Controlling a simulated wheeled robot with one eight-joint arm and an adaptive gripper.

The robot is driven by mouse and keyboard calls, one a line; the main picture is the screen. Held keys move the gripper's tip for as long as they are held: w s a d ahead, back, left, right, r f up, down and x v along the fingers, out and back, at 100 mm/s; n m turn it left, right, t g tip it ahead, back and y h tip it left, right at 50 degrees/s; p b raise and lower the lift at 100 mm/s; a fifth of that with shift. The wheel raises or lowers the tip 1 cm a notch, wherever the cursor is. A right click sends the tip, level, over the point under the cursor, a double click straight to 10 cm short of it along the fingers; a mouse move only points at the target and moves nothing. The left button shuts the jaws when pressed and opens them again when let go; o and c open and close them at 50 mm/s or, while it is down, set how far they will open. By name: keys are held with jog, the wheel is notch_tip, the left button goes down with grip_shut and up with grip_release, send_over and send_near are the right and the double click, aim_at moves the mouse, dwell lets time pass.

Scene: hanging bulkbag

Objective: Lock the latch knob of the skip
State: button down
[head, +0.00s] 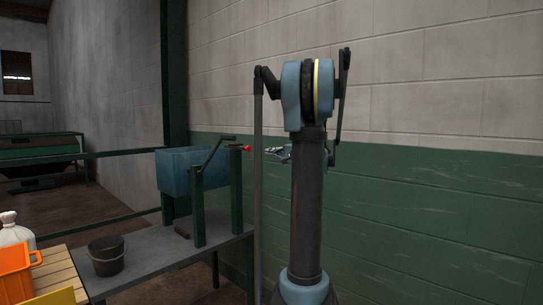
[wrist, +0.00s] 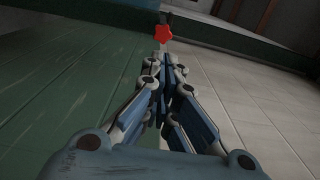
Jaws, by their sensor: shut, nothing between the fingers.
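The skip (head: 185,171) is a blue tub held between dark green posts on a grey bench in the head view. A dark bar handle (head: 212,150) runs up along its front. The red latch knob (head: 246,148) sits at the top of the right post. It shows as a red lobed knob (wrist: 163,34) at the top of the wrist view. My gripper (head: 270,150) is just right of the knob in the head view. In the wrist view my gripper (wrist: 166,64) is shut and empty, its tips just short of the knob. Whether they touch it I cannot tell.
A black bucket (head: 106,257) stands on the grey bench (head: 172,262). An orange container (head: 14,274) and a white jug (head: 13,232) stand on a wooden surface at lower left. A green and grey block wall (head: 430,200) runs close behind my arm.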

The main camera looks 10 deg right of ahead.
aim_at(249, 149)
jog(key=x, duration=1.1)
jog(key=shift+x, duration=2.55)
jog(key=v, duration=1.4)
